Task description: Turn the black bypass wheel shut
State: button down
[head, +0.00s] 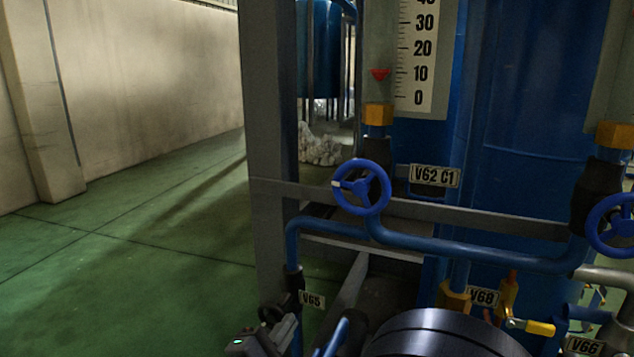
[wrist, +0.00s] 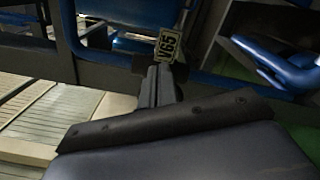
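The V65 tag (head: 312,299) hangs on the blue pipe at the lower middle of the head view, and it shows upside down in the wrist view (wrist: 166,44). A small dark round part (head: 271,312), probably the black wheel, shows just left below that tag. It is partly hidden by my gripper, and I cannot make out its spokes. My gripper (head: 287,327) is low in the head view beside it. In the wrist view, my gripper's fingers (wrist: 160,80) lie close together, tips just under the tag. No wheel shows clearly between them. I cannot tell whether they touch it.
A blue wheel (head: 361,187) stands above by the V62 C1 tag (head: 434,175), another blue wheel (head: 613,225) at the right edge. Blue pipes, a grey frame post (head: 264,150) and a yellow-handled valve (head: 538,327) crowd the area. The green floor (head: 130,270) at left is clear.

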jog(key=shift+f, duration=0.35)
dwell(0.3)
jog(key=shift+s+d+b, duration=0.1)
jog(key=shift+d+b, duration=0.1)
jog(key=shift+b, duration=0.1)
jog(key=v, duration=0.6)
jog(key=shift+d, duration=0.2)
jog(key=shift+s+r, duration=0.1)
